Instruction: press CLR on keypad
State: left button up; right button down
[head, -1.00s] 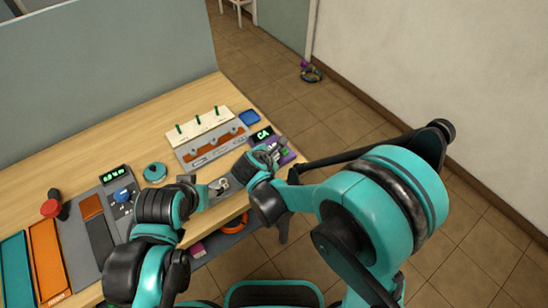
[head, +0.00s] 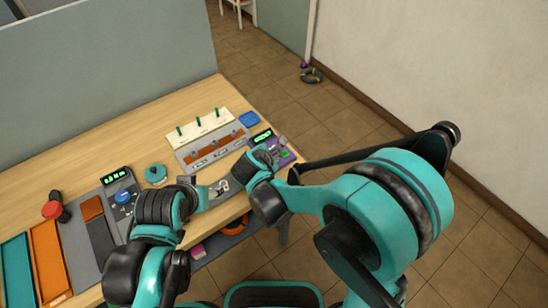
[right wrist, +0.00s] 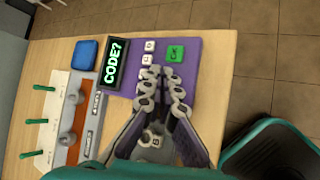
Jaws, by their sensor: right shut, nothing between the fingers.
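The purple keypad (right wrist: 192,62) fills the middle of the right wrist view, with a lit display (right wrist: 116,62) reading "CODE?". It has small white keys (right wrist: 148,58) and a green key (right wrist: 175,53). I cannot make out a CLR label; many keys are hidden behind my fingers. My right gripper (right wrist: 165,73) is shut and empty, its fingertips over the keypad beside the white keys; contact cannot be told. In the head view, the keypad (head: 285,158) is at the table's right end, partly covered by my right gripper (head: 275,148). My left gripper (head: 219,188) is small and unclear near the front edge.
A panel with green pegs (head: 205,130) and a blue block (head: 249,119) stand beside the keypad. A teal round item (head: 155,173), a red knob (head: 51,209) and an orange tray (head: 47,262) are further left. Floor lies beyond the table's right edge.

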jog(key=shift+r, duration=0.25)
notch_tip(320, 180, up, 5)
jog(key=p, duration=0.4)
jog(key=shift+f, duration=0.15)
jog(key=shift+d, duration=0.1)
dwell(0.7)
jog(key=s+d+r+m+y+b, duration=0.1)
jog(key=s+d+r+m, duration=0.2)
jog(key=s+d+m, duration=0.6)
jog(key=s+d+r+m+g+y+b, duration=0.1)
jog(key=s+d+r+m, duration=0.2)
jog(key=s+d+m, duration=0.5)
jog(key=s+m, duration=0.1)
jog(key=m, duration=0.5)
jog(key=shift+d+r+g+y, duration=0.2)
jog(key=shift+d+g+y, duration=0.1)
jog(key=shift+d+y, duration=0.1)
